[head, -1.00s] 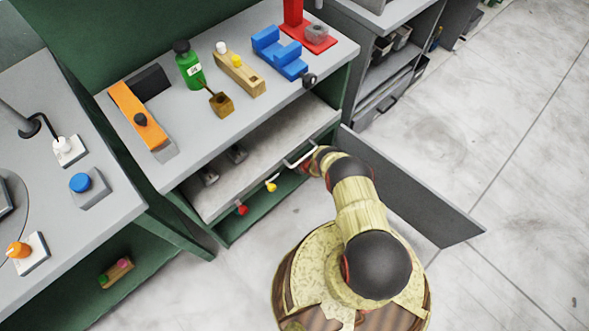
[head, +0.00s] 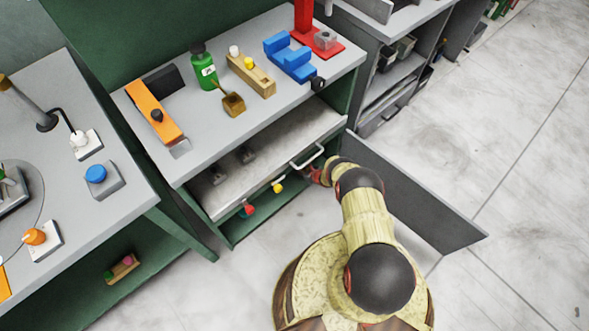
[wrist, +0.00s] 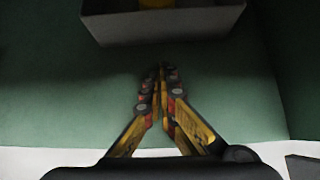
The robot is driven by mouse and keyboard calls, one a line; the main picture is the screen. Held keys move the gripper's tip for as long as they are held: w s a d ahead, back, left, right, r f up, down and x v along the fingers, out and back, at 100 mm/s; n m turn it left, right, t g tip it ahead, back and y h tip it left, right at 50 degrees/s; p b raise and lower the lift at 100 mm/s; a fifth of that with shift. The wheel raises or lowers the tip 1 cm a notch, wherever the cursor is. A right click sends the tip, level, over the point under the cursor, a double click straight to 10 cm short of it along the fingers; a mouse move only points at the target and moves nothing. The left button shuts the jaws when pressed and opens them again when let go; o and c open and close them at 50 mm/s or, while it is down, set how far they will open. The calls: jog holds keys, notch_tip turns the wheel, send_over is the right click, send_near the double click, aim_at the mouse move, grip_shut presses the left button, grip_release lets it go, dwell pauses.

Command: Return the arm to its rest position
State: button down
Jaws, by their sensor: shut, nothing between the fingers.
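My gripper (wrist: 161,72) is shut and empty in the wrist view, its fingertips together over the green surface inside the lower cabinet. In the head view my gripper (head: 313,175) is small and partly hidden by my arm, just below the drawer handle (head: 308,157). My arm (head: 368,215) reaches from my base at the bottom of the picture to the lower opening of the workbench (head: 215,155). A grey box (wrist: 165,27) with something yellow at its top lies ahead of the fingertips, apart from them.
The open grey cabinet door (head: 415,195) stands close to the right of my arm. The pulled-out drawer (head: 265,150) is above my gripper. Red (head: 248,208) and yellow (head: 277,187) knobs are left of it. Clear floor (head: 520,240) lies to the right.

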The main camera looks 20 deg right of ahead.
jog(key=p+v, duration=0.4)
jog(key=v, duration=0.4)
jog(key=shift+d+r, duration=0.2)
jog(key=shift+r, duration=0.15)
